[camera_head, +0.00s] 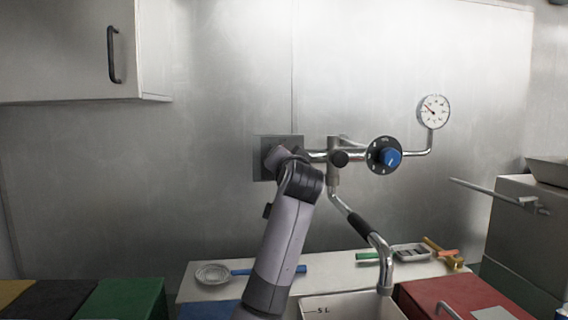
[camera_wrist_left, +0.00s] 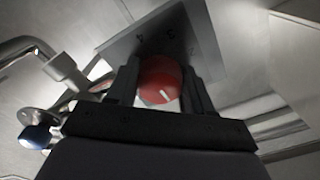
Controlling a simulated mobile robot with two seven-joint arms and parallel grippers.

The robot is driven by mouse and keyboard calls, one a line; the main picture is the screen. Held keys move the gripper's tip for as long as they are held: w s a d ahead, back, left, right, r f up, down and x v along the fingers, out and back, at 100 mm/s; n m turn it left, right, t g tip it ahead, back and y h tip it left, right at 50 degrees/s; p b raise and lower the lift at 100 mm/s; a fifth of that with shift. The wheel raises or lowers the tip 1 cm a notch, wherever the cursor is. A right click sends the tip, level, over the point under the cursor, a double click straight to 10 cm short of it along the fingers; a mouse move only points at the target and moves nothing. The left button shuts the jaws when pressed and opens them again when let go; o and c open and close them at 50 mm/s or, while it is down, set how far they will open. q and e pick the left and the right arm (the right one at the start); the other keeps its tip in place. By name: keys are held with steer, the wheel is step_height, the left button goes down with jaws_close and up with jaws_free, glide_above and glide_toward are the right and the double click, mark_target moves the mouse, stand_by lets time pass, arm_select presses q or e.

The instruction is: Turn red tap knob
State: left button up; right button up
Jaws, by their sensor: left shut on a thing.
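The red tap knob (camera_wrist_left: 159,80) shows in the left wrist view, round with a pale pointer mark, in front of a square grey plate. My left gripper (camera_wrist_left: 161,88) is shut on it, one finger on each side. In the head view my left arm reaches up to the square plate (camera_head: 259,172) on the wall, and the arm hides the red knob there. A blue knob (camera_head: 390,157) on a black dial sits to the right on the same pipe. My right gripper is in neither view.
A spout with a black grip (camera_head: 359,225) hangs over a white container (camera_head: 345,306). A round gauge (camera_head: 433,111) is at upper right. A red box (camera_head: 455,295) stands at lower right.

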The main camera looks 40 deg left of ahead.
arm_select(q)
steer(key=n+b, duration=0.1)
steer(key=n, duration=0.3)
steer(key=shift+f, duration=0.2)
steer(key=n+b, duration=0.1)
steer(key=n, duration=0.3)
steer(key=shift+w+n, duration=0.1)
steer(key=shift+n, duration=0.3)
steer(key=n, duration=0.3)
steer(key=shift+d+n+b, duration=0.1)
steer(key=shift+n+b, duration=0.2)
steer(key=shift+b, duration=0.1)
steer(key=n, duration=0.4)
steer(key=shift+r, duration=0.1)
steer(key=shift+n, duration=0.3)
steer(key=o, duration=1)
steer(key=shift+w, duration=0.1)
